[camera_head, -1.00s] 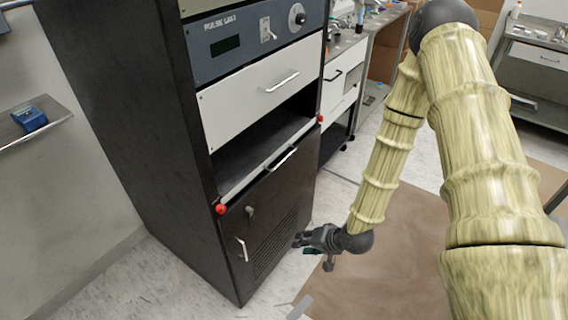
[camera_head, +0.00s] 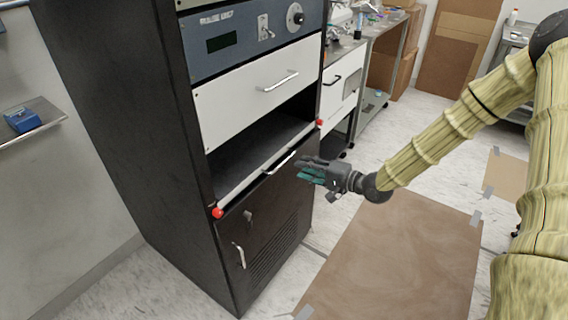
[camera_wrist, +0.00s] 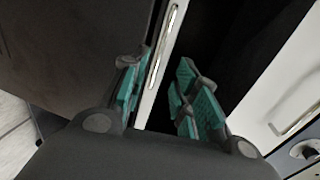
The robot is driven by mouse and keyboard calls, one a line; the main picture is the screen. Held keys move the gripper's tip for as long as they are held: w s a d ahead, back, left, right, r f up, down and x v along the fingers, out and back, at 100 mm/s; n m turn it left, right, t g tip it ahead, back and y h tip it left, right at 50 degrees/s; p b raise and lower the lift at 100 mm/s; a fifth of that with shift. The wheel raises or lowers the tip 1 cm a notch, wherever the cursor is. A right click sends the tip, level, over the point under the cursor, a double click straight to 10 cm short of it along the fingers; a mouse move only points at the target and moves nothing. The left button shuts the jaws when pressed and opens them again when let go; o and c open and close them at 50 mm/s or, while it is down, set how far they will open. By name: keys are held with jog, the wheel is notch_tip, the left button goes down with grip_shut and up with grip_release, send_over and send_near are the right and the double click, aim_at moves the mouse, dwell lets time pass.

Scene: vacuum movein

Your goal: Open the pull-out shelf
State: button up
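The pull-out shelf (camera_head: 236,189) is a thin white-edged board in the dark cabinet, with red knobs at both front corners. It looks pushed in, with a dark open bay above it. Its silver bar handle (camera_head: 280,162) is on the front edge. My gripper (camera_head: 303,170) is in front of the shelf's right part, to the right of the handle, at about handle height. In the wrist view my gripper (camera_wrist: 166,72) is open, with teal pads. The handle (camera_wrist: 165,43) and white shelf edge (camera_wrist: 155,92) show between the fingers, seemingly still beyond the tips; contact cannot be told.
Above the bay are a white drawer (camera_head: 265,92) with a handle and a blue control panel (camera_head: 250,38). Below is a black door (camera_head: 265,235) with its own handle. A brown floor mat (camera_head: 400,255) lies in clear floor to the right. A bench (camera_head: 345,50) stands behind.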

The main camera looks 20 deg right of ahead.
aim_at(284, 161)
jog(key=x, duration=0.9)
jog(key=shift+f, duration=0.1)
grip_shut()
